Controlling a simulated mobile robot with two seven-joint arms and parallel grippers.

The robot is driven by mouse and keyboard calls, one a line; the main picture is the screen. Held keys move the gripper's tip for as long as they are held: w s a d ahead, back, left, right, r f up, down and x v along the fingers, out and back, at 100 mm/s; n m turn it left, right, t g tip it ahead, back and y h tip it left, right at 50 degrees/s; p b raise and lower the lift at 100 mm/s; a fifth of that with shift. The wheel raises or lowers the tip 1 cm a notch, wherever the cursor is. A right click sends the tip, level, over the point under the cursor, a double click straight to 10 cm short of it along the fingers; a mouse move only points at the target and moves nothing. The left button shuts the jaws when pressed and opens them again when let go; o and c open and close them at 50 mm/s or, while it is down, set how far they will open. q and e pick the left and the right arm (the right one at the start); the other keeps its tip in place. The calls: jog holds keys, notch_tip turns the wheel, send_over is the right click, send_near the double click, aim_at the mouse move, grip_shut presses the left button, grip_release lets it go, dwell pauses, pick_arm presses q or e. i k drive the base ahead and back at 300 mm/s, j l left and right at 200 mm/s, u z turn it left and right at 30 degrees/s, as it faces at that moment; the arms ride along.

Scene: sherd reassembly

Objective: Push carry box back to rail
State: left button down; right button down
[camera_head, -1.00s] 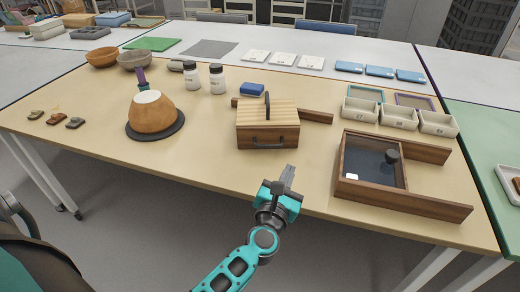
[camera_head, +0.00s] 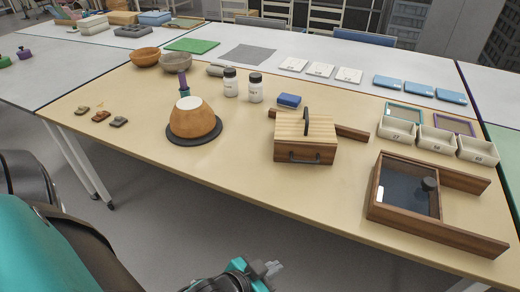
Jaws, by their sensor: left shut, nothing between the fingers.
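The carry box (camera_head: 305,137) is a wooden box with a slatted light top, a dark upright handle and a dark pull on its front. It stands on the beige table. The wooden rail (camera_head: 353,133) shows behind it, sticking out to the right and slightly to the left; the box hides its middle. I cannot tell whether box and rail touch. My left gripper (camera_head: 269,268) is at the bottom edge of the view, in front of the table and well apart from the box. It is shut and empty. My right gripper is not in view.
A wooden tray with a dark glass panel (camera_head: 402,197) lies right of the box. A brown pot (camera_head: 194,122) on a dark disc stands left. The table front before the box is clear.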

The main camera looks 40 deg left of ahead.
aim_at(306, 128)
jog(key=j+u, duration=0.15)
jog(key=j, duration=1.45)
jog(key=j+u, duration=0.15)
jog(key=j, duration=1.4)
jog(key=i, duration=0.1)
